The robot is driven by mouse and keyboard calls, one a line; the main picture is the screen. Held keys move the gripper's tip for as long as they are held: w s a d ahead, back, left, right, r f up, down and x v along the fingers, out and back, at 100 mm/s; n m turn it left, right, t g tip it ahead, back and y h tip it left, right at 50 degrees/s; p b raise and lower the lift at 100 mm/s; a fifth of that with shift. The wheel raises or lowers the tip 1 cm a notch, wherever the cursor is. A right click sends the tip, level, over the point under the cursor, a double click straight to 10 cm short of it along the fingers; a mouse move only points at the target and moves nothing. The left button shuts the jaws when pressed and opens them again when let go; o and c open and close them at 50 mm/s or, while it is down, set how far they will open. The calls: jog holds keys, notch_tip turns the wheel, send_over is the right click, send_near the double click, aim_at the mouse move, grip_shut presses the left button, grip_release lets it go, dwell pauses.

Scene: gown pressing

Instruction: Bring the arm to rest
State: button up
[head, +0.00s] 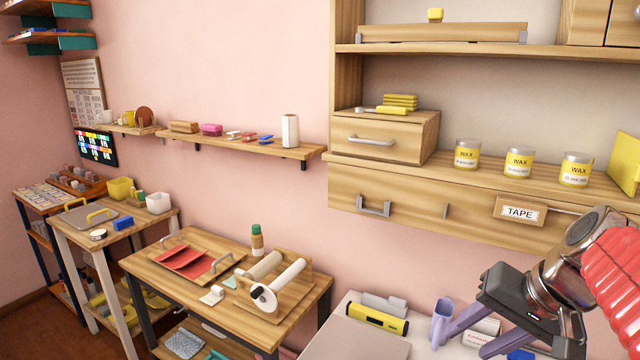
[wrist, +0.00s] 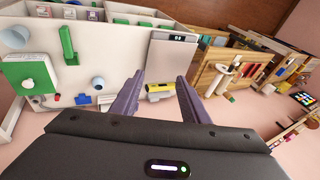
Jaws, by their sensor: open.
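My gripper (head: 462,335) is at the lower right of the head view. Its two purple fingers are spread apart with nothing between them. In the wrist view my gripper (wrist: 160,98) also shows open and empty, its dark body filling the bottom. The wrist and a red ribbed sleeve of my arm show at the right edge of the head view. The fingers appear in front of the white worktop (head: 345,310); I cannot tell how far above it they are.
A yellow device (head: 376,318) lies on the white worktop close to my gripper. Wax jars (head: 518,162) stand on the shelf above, over a drawer labelled TAPE (head: 520,212). A wooden table (head: 210,300) with a roller press (head: 275,285) stands left. Floor shows at the lower left.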

jog(key=s+a+f+n+h, duration=0.2)
jog(key=s+a+f+n, duration=0.3)
jog(key=s+a, duration=0.4)
jog(key=shift+a+f+n+t+h, duration=0.4)
jog(key=shift+f, duration=0.45)
